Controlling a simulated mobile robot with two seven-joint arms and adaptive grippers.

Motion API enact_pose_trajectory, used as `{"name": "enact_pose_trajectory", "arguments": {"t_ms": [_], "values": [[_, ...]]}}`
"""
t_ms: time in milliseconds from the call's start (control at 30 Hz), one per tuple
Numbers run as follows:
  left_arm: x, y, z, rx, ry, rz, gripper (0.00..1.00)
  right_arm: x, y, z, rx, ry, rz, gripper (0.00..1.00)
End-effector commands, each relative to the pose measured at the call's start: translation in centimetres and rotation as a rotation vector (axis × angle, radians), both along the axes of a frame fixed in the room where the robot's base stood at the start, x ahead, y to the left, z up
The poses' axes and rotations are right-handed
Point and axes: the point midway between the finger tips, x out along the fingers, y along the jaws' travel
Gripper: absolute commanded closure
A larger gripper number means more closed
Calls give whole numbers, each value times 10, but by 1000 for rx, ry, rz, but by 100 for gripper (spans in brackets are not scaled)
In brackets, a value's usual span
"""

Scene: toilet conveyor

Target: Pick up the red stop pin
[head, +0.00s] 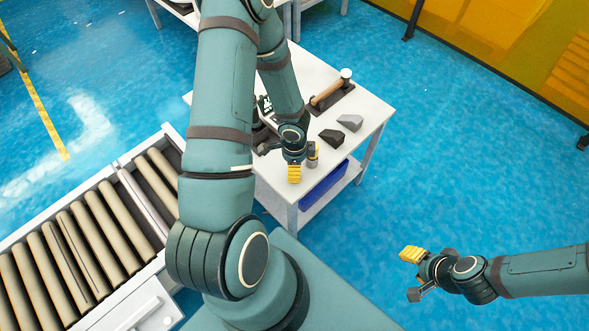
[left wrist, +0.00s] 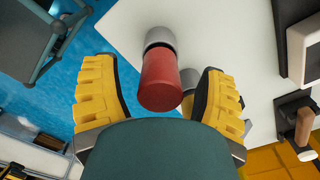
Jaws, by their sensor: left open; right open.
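The red stop pin (left wrist: 160,80) shows in the left wrist view as a red cylinder with a grey end piece. It lies between the two yellow fingers of my left gripper (left wrist: 157,84), with visible gaps on both sides. In the head view my left gripper (head: 294,173) is over the front edge of the white table (head: 264,180), and the red pin is hidden there. My right gripper (head: 411,272) is open and empty over the blue floor at the right, well away from the table.
A yellow-and-grey cylinder (head: 312,155) stands beside my left gripper. A hammer (head: 328,90), a grey block (head: 350,122) and a dark block (head: 332,138) lie farther back. A blue bin (head: 325,185) is under the tabletop. A roller conveyor (head: 85,240) runs at the left.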

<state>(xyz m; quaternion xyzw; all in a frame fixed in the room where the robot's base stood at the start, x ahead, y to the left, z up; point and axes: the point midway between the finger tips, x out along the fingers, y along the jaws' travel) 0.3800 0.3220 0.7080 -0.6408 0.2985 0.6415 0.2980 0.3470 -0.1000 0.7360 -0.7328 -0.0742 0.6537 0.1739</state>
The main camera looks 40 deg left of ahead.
Motion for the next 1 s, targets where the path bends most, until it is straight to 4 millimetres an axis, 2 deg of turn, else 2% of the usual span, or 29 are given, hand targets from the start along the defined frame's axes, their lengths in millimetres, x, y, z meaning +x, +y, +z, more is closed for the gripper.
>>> {"name": "enact_pose_trajectory", "arguments": {"t_ms": [233, 433, 467, 767, 867, 1000], "values": [[0, 0, 0, 0, -1, -1, 27, 0, 0, 0, 0, -1, 0, 53], [0, 0, 0, 0, -1, 0, 97, 1, 0, 0, 0, -1, 0, 53], [0, 0, 0, 0, -1, 0, 100, 1, 0, 0, 0, -1, 0, 53], [1, 0, 2, 0, -1, 0, 100, 0, 0, 2, 0, -1, 0, 53], [1, 0, 12, 1, -3, 1, 100, 0, 0, 8, 0, 1, 0, 53], [1, 1, 38, 1, -4, 1, 100, -2, 0, 24, 1, 6, 0, 53]]}}
